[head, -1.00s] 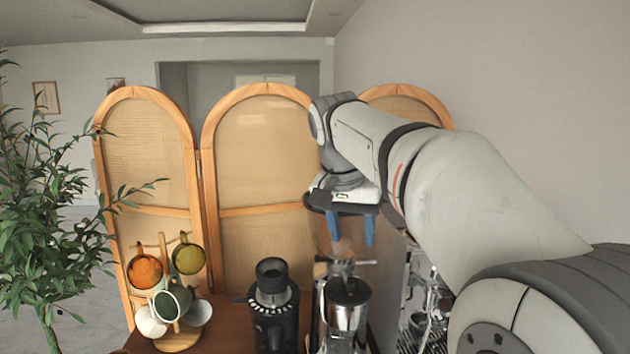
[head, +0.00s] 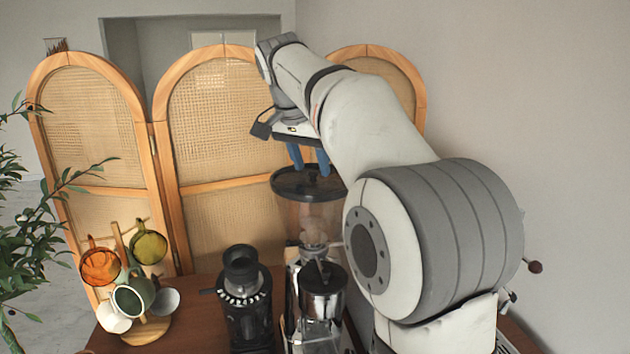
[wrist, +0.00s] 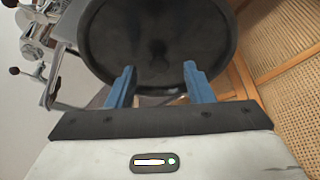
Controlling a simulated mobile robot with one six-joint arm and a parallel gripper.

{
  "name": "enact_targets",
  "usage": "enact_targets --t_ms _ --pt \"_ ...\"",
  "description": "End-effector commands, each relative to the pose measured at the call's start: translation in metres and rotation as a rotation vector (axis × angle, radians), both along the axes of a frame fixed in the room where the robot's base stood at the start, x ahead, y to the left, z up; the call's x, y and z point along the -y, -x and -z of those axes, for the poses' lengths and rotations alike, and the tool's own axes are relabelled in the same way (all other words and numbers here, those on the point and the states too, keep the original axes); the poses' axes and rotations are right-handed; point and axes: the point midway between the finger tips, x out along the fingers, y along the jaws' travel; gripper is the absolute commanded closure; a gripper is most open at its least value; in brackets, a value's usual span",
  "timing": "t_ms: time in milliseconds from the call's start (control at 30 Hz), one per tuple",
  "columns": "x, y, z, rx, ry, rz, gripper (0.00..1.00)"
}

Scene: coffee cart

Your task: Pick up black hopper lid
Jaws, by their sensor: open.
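The black hopper lid (head: 292,184) is a round dark disc on top of the clear hopper (head: 300,217) of the tall grinder in the head view. In the wrist view the lid (wrist: 158,40) fills the upper middle, with a dark shape near its centre. My gripper (head: 309,170) is just above the lid, its two blue fingers apart and empty. In the wrist view the fingertips (wrist: 158,72) overlap the near part of the lid's disc. I cannot tell whether they touch it.
A smaller black grinder (head: 243,300) stands left of the tall grinder. A mug stand (head: 148,330) with several coloured mugs is farther left. A rattan folding screen (head: 215,135) stands behind. Metal machine parts (wrist: 35,40) show at the wrist view's upper left.

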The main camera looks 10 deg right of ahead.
Motion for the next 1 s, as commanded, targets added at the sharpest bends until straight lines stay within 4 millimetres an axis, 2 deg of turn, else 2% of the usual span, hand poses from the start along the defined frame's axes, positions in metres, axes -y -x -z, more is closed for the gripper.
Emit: enact_targets --t_ms 133,367,900,1000 --pt "0.0026 -0.0029 0.012 -0.001 -0.001 -0.002 0.53" --pt "0.0023 -0.0035 0.0134 0.0 0.0 -0.004 0.53" --pt "0.0017 -0.0035 0.0132 0.001 -0.001 -0.005 0.96" --pt "0.0016 -0.0034 0.013 0.001 -0.001 -0.005 1.0"
